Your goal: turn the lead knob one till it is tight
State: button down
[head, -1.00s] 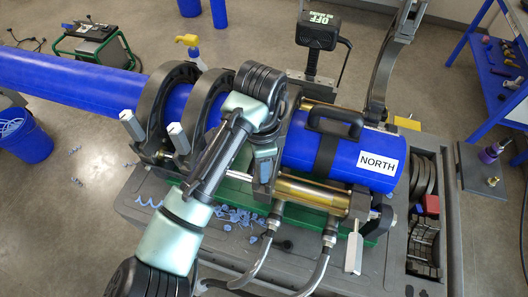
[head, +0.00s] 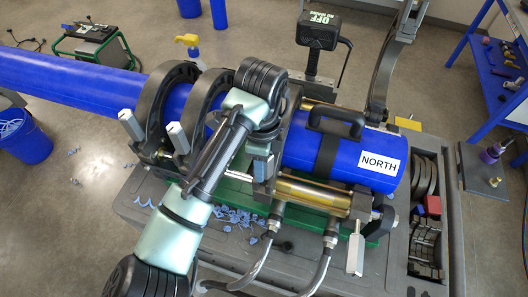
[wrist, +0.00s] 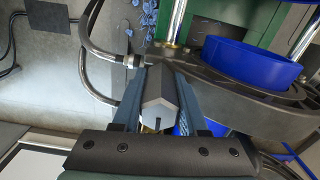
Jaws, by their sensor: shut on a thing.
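In the wrist view a grey, block-shaped knob (wrist: 158,105) with a pale pointed end sits between the two blue-grey fingers of my gripper (wrist: 157,92). The fingers are shut on it from both sides. In the head view my gripper (head: 262,160) points down at the clamp between the blue pipe and the brass cylinder, and the knob there is largely hidden by it. I cannot see how tight the knob is.
Other grey knobs stand on the left clamps (head: 178,137) and at the lower right (head: 355,254). A blue pipe marked NORTH (head: 340,156) lies right of my gripper. Hoses (head: 262,262) and blue shavings (head: 238,217) are below. A black OFF box (head: 318,31) stands behind.

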jog(key=shift+s+d+f+m, duration=0.2)
jog(key=shift+s+f+m, duration=0.1)
jog(key=shift+m, duration=0.3)
jog(key=shift+d+m+b, duration=0.1)
jog(key=shift+m+b, duration=0.25)
jog(key=shift+m, duration=1.15)
jog(key=shift+w, duration=0.1)
jog(key=shift+m+b, duration=0.3)
jog(key=shift+m, duration=1.2)
jog(key=shift+d+m+b, duration=0.15)
jog(key=shift+m+b, duration=0.45)
jog(key=shift+m, duration=0.9)
